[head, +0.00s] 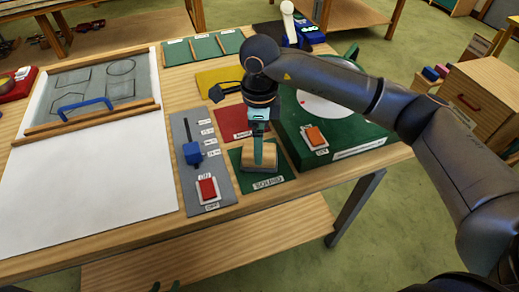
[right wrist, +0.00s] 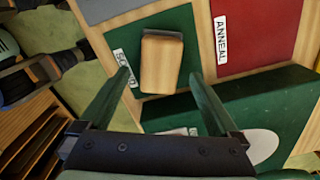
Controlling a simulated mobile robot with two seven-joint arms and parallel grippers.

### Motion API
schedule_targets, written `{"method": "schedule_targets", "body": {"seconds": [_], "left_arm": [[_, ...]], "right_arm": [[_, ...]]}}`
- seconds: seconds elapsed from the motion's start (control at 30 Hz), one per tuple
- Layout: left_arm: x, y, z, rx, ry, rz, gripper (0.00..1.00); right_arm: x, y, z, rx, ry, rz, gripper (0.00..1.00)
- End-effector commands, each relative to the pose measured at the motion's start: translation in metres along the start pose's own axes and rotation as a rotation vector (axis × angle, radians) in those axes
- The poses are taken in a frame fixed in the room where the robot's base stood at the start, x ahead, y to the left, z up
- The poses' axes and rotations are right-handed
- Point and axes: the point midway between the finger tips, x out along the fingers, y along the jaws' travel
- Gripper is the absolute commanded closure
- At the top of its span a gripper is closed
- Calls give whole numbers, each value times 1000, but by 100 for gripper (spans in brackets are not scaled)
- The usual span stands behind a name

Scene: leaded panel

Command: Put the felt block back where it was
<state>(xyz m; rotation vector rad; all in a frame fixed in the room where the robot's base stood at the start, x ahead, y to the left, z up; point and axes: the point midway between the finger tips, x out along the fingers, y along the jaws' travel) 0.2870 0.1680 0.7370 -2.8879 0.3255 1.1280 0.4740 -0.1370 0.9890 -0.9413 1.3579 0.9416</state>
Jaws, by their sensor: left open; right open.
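The felt block (head: 260,160), tan with a dark strip along one edge, sits on the green mat labelled SQUARED (head: 286,178). The block also shows in the right wrist view (right wrist: 162,65), on the same green mat (right wrist: 135,40). My right gripper (head: 264,148) reaches down over the block, and its arm hides part of it in the head view. In the right wrist view its two green fingers (right wrist: 161,78) stand wide apart, one on each side of the block with gaps. My left gripper (head: 166,287) shows only two separated green fingertips at the bottom edge.
A grey panel (head: 183,133) with a blue slider and a red switch lies left of the block. The red ANNEAL mat (head: 230,122) is behind it. A green machine (head: 345,140) with a white disc stands to the right. A white sheet (head: 85,185) lies left.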

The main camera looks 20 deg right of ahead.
Motion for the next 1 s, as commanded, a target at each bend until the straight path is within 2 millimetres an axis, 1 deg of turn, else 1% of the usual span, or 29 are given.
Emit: {"method": "schedule_targets", "body": {"seconds": [0.03, 0.2, 0.3, 0.4, 0.5, 0.6, 1.0], "left_arm": [[3, 0, 3, 0, 0, 0, 50], [6, 0, 7, 0, -1, 0, 50], [7, -1, 8, 0, -1, 0, 50], [8, -1, 9, 0, -1, 0, 50], [8, -1, 9, 0, -2, 0, 50], [8, -1, 9, 0, -2, 0, 50], [8, -1, 8, 1, 1, -1, 50]], "right_arm": [[-12, -1, 1, -2, -4, -7, 3], [-48, -1, 0, 0, -3, -4, 3], [-63, 0, 0, 0, -2, -3, 3], [-74, 0, 0, 0, -1, -2, 3], [-79, 0, 0, -1, 0, 0, 3], [-81, 0, 0, -1, 0, 0, 3], [-78, 2, 2, -4, -10, 10, 3]]}}
